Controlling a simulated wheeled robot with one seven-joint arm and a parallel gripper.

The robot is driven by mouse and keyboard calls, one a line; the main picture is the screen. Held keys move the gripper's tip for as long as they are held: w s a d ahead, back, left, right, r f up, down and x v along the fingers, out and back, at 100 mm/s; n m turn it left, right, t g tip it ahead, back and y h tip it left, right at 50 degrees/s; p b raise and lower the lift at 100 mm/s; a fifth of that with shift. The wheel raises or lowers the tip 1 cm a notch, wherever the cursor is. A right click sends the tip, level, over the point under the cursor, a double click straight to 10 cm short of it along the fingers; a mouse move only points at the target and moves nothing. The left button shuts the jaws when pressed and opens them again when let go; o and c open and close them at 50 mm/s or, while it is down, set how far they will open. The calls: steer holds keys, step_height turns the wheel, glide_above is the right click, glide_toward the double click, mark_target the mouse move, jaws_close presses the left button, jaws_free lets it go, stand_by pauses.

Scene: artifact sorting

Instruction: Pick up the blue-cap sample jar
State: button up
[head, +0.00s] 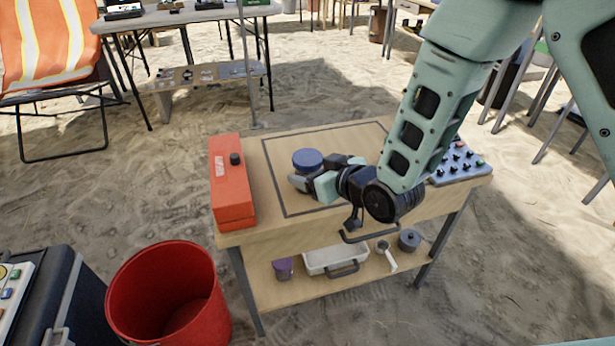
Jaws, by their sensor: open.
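The blue-cap sample jar (307,158) stands on the wooden table (275,217), inside the dark outlined square on its top. Its round blue lid shows clearly. Its body below the lid is mostly hidden by my gripper. My gripper (302,182) reaches in from the right, low over the table, with its fingers at the near side of the jar. It is open. I cannot tell whether the fingers are around the jar or only beside it, or whether they touch it.
A red-orange box (230,185) with a black knob stands at the table's left edge. A grey button panel (460,163) is at the right end. The shelf below holds a purple-lidded container (284,268), a white tray (333,260) and a grey pot (409,240). A red bucket (168,290) stands front left.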

steer(key=shift+x, duration=1.2)
steer(key=c, duration=1.1)
